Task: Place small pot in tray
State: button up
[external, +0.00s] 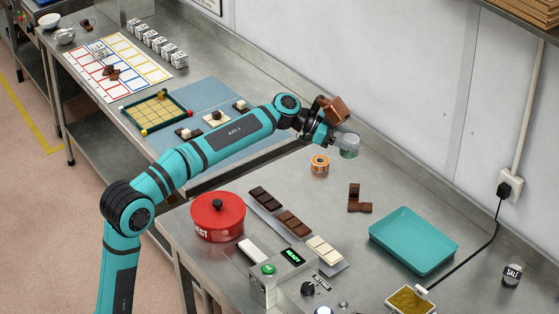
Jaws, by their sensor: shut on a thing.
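A small brown pot (336,110) is tilted at the end of my arm, raised above the back of the bench near the wall. My gripper (322,129) is shut on it; the fingertips are small and partly hidden, so the exact grip is unclear. The teal tray (413,240) lies flat on the bench to the right and nearer the camera, empty. The pot is well apart from the tray.
A clear jar (349,146) and an orange roll (320,164) are near the gripper. An L-shaped chocolate piece (357,200) lies left of the tray. A red lidded pot (217,216), chocolate bars (294,223) and a control box (283,272) are nearer the camera.

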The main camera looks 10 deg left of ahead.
send_over(398, 244)
notch_tip(398, 244, down, 10)
notch_tip(398, 244, down, 10)
jog(key=shift+d+f, duration=0.15)
jog(key=shift+f, duration=0.1)
jog(key=o, duration=1)
jog(key=shift+a, duration=0.2)
jog(key=shift+r+v, duration=0.2)
jog(key=shift+v, duration=5.65)
